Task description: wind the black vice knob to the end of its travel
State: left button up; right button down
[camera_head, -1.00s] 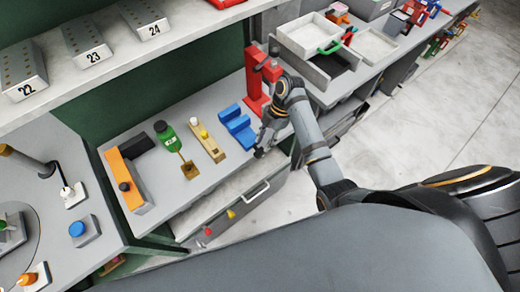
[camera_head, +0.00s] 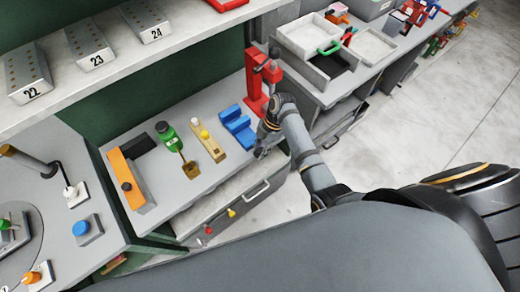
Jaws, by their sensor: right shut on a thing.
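A blue vice (camera_head: 237,126) stands on the grey bench top, close to the front edge. My right gripper (camera_head: 261,149) reaches down at its front right side, with the wrist just above and behind the fingers. The gripper is shut on the black vice knob, which is mostly covered by the dark fingers, so its turn angle cannot be read. My left gripper is not in view.
A red press (camera_head: 258,88) stands right behind my wrist.

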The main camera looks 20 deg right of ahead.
jog(key=shift+d, duration=0.1)
jog(key=shift+w+d+f+g+y+b, duration=0.1)
jog(key=shift+d+f+g+y+b, duration=0.1)
jog(key=shift+y+b, duration=0.35)
jog(key=shift+d+f+g+y+b, duration=0.1)
jog(key=shift+g+y+b, duration=0.2)
jog(key=shift+y, duration=0.35)
jog(key=y+b, duration=0.2)
jog(key=b, duration=0.1)
jog(key=shift+w+d+f+g+b, duration=0.1)
jog(key=shift+d+g+b, duration=0.05)
jog(key=shift+g+b, duration=0.2)
jog(key=shift+d+r+g+y+b, duration=0.1)
jog(key=shift+g+y+b, duration=0.1)
jog(key=shift+y+b, duration=0.45)
jog(key=shift+r+g+y+b, duration=0.1)
jog(key=shift+g+y+b, duration=0.05)
jog(key=shift+y+b, duration=0.45)
jog(key=c, duration=1.4)
grip_release()
jog(key=shift+c, duration=0.2)
